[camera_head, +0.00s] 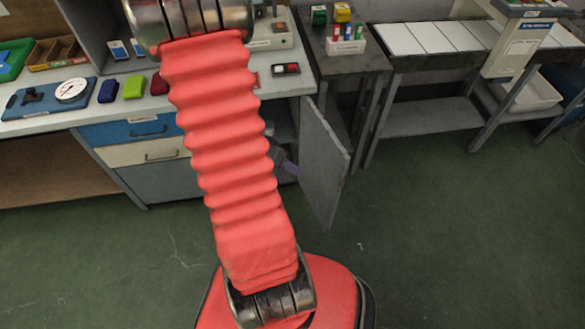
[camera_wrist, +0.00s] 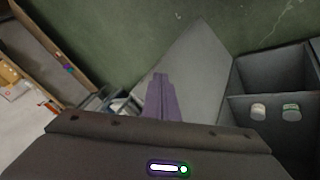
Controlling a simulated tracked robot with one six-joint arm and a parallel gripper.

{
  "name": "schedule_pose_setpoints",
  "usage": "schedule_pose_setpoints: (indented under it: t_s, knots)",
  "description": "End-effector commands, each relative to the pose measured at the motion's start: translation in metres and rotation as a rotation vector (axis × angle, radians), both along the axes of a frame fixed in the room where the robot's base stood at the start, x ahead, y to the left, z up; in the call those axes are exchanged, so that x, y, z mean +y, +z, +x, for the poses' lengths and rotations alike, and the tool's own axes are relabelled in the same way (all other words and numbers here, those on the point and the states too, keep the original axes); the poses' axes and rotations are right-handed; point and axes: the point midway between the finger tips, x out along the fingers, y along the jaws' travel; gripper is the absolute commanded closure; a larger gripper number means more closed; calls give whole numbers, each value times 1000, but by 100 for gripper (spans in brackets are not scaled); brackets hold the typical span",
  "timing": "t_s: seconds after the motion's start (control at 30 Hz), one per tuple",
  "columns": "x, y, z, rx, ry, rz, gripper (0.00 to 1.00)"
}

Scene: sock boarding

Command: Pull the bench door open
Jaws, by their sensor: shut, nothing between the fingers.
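The bench door (camera_head: 325,165) is a flat grey panel. It stands swung well open at the right end of the bench, angled out over the floor. It also shows in the wrist view as a pale grey panel (camera_wrist: 205,70) beyond my fingers. My gripper (camera_head: 291,168) is at the cupboard side of the door, close to its inner face; its purple fingers are shut and empty in the wrist view (camera_wrist: 160,82). I cannot tell whether the fingertips touch the door. My arm hides part of the cupboard opening in the head view. No handle shows on the door's visible face.
The open cupboard (camera_wrist: 240,85) has a shelf with two small knob-like items (camera_wrist: 258,111). Blue and cream drawers (camera_head: 140,150) are left of my arm. A dark side table (camera_head: 345,62) stands behind the door. Green floor (camera_head: 430,240) is clear on the right.

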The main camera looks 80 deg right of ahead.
Motion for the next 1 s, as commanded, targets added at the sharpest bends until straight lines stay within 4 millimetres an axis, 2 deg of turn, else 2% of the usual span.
schedule_pose_setpoints:
  t_s: [0.2, 0.37, 0.47, 0.67, 0.87, 1.0]
  knots:
    - [0, 2, 3, -2, 9, 0, 100]
    - [3, 17, 22, -13, 69, 8, 100]
    - [9, 34, 43, -27, 142, 22, 100]
    - [33, 73, 92, -63, 333, 65, 100]
    - [70, 110, 138, -111, 545, 114, 100]
    - [101, 134, 165, -148, 706, 150, 100]
